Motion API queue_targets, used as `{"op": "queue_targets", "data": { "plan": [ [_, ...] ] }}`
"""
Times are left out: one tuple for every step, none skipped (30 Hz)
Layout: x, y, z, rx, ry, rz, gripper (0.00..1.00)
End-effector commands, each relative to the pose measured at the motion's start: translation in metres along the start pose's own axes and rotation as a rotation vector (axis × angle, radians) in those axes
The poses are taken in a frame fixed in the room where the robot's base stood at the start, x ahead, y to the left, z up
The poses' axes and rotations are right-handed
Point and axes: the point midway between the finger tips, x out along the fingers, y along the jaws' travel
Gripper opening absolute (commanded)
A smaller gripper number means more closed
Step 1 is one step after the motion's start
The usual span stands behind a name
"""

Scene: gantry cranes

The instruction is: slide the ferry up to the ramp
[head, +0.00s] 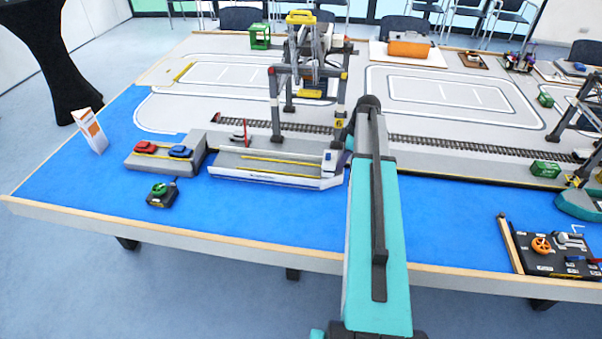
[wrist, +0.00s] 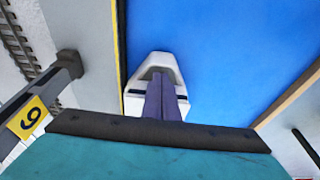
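The ferry (head: 262,180) is a long white and grey boat with a yellow deck line, afloat on the blue surface along the grey quay. Its white bridge (head: 329,160) is at its right end. The ramp (head: 140,162) is a grey block with a red car and a blue car, left of the ferry; a narrow gap appears between them. My gripper (wrist: 160,82) shows as dark purple fingers, together, over the ferry's white end (wrist: 136,104) in the wrist view. I cannot tell whether they touch it. In the head view my arm mostly hides the gripper.
A gantry crane (head: 339,122) stands on the quay behind the ferry; its leg shows in the wrist view (wrist: 45,85). A control board (head: 545,250) lies at right. Open blue water is in front.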

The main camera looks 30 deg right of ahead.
Motion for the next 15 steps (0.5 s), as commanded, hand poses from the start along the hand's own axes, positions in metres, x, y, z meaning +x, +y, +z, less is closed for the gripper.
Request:
{"op": "queue_targets", "data": {
  "plan": [
    [0.001,0.0,-0.003,-0.002,0.002,0.0,0.0],
    [0.001,0.0,-0.004,-0.002,0.002,0.0,0.0],
    [0.001,0.0,-0.005,-0.002,0.002,0.0,0.0],
    [0.001,0.0,-0.006,-0.002,0.002,0.0,0.0],
    [0.002,0.0,-0.007,-0.002,0.002,0.0,0.0],
    [0.002,0.0,-0.008,-0.002,0.002,0.0,0.0],
    [0.002,0.0,-0.009,-0.002,0.002,0.0,0.0],
    [0.002,0.0,-0.01,-0.002,0.002,0.0,0.0],
    [0.003,0.0,-0.011,-0.002,0.002,0.0,0.0],
    [0.003,0.0,-0.012,-0.002,0.002,0.0,0.0],
    [0.003,0.0,-0.013,-0.001,0.002,0.0,0.0],
    [0.004,0.0,-0.014,-0.001,0.002,0.0,0.0],
    [0.004,0.0,-0.015,-0.001,0.002,0.0,0.0],
    [0.004,0.0,-0.016,-0.001,0.002,0.0,0.0],
    [0.004,0.0,-0.018,-0.001,0.002,0.0,0.0]
  ]
}}
